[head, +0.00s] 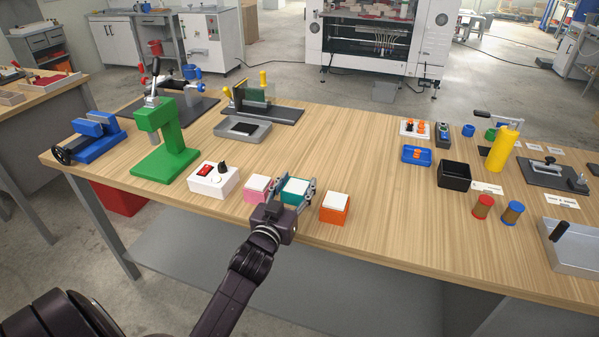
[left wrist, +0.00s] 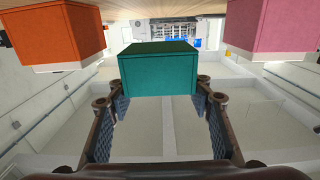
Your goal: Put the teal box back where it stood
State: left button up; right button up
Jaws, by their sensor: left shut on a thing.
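The teal box (head: 295,186) has a white top and is between the fingers of my left gripper (head: 289,195), which is shut on it. In the head view it is between the pink box (head: 256,188) and the orange box (head: 334,208), near the table's front edge. In the left wrist view, which is upside down, the teal box (left wrist: 157,72) is between the fingertips (left wrist: 158,98). Background shows between it and the table there, so it appears held above the tabletop. The fingers partly hide its sides. My right gripper is not in view.
The pink box (left wrist: 272,25) and orange box (left wrist: 57,32) flank the held box closely. A white switch box (head: 213,181) and green press (head: 163,140) stand to the left. The wooden table (head: 345,150) is clear behind and right of the orange box.

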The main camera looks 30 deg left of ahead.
pick_arm(q)
jog(key=shift+w+a+r, duration=0.2)
jog(key=shift+w+a, duration=0.15)
jog(key=shift+w, duration=0.05)
jog(key=shift+w+a, duration=0.1)
jog(key=shift+a, duration=0.05)
notch_tip(320, 180, down, 2)
jog(key=b, duration=0.2)
jog(key=shift+f+b, duration=0.2)
jog(key=shift+b, duration=0.15)
jog(key=shift+f, duration=0.55)
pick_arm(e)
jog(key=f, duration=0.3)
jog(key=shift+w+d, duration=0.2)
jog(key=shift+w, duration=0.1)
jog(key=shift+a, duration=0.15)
pick_arm(q)
jog(key=shift+f+b, duration=0.65)
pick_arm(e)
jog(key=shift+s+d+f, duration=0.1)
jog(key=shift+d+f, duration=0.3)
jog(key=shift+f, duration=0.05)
pick_arm(q)
jog(key=o, duration=1.7)
